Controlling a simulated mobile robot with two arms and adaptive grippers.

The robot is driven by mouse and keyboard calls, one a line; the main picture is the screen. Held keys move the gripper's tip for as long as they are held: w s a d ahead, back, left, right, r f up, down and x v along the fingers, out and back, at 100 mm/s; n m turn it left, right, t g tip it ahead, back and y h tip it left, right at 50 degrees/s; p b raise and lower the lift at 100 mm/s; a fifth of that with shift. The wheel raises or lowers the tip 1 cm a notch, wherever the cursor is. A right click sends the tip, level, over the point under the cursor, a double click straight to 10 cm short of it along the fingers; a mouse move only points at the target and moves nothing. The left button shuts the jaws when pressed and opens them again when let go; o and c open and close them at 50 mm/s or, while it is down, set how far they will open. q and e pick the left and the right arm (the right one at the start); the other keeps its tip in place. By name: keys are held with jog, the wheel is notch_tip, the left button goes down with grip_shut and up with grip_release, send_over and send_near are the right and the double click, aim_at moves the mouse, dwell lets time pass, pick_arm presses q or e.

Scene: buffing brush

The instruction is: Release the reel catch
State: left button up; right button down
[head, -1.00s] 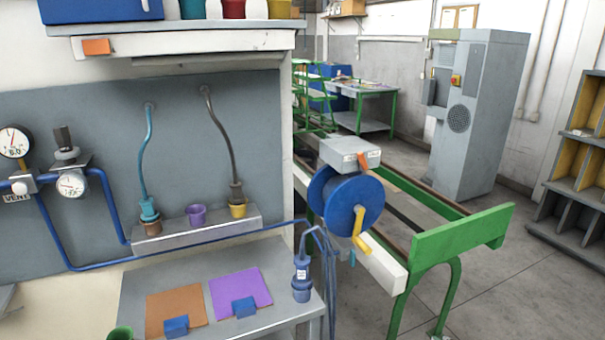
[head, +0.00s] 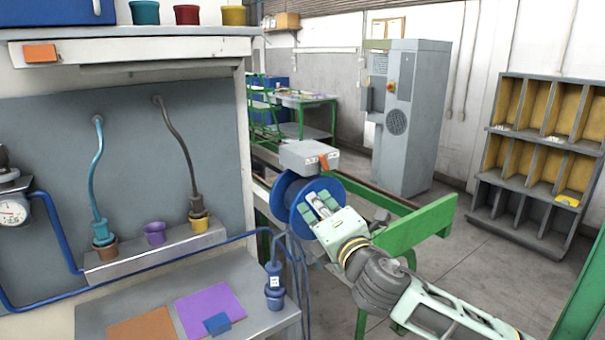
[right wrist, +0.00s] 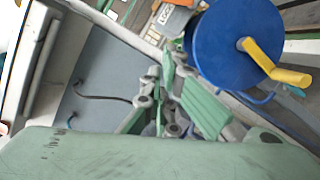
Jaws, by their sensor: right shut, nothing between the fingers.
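The blue reel (head: 286,196) hangs at the end of the bench, below a grey box (head: 309,155). An orange tab (head: 323,161) on the box's front edge looks like the catch. The reel (right wrist: 232,45) fills the upper right of the right wrist view, with its yellow crank (right wrist: 275,65) pointing down right. The orange tab (right wrist: 187,3) shows there at the top edge. My right gripper (head: 318,203) is shut and empty, in front of the reel's face in the head view, hiding the crank. Its fingers (right wrist: 185,95) show apart from the tab. My left gripper is out of view.
A green rail frame (head: 420,226) stands right of the reel. A low grey table (head: 250,290) with a blue plug (head: 274,280) and hoses is at left. A grey cabinet (head: 412,120) and a pigeonhole shelf (head: 540,140) stand behind. Open floor lies to the right.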

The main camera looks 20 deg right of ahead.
aim_at(322, 162)
jog(key=shift+w, duration=0.1)
jog(key=w+p, duration=0.1)
jog(key=w, duration=0.2)
jog(key=w+r+p, duration=0.1)
jog(key=w, duration=0.3)
jog(key=w+r+p, duration=0.1)
jog(key=w+p, duration=0.1)
jog(key=w, duration=0.1)
jog(key=shift+w+d+r, duration=0.15)
jog(key=shift+w+d, duration=0.15)
jog(key=shift+d, duration=0.05)
jog(key=shift+w+d+r, duration=0.1)
jog(key=shift+d+r, duration=0.1)
jog(key=shift+d, duration=0.55)
jog(key=shift+w+a, duration=0.1)
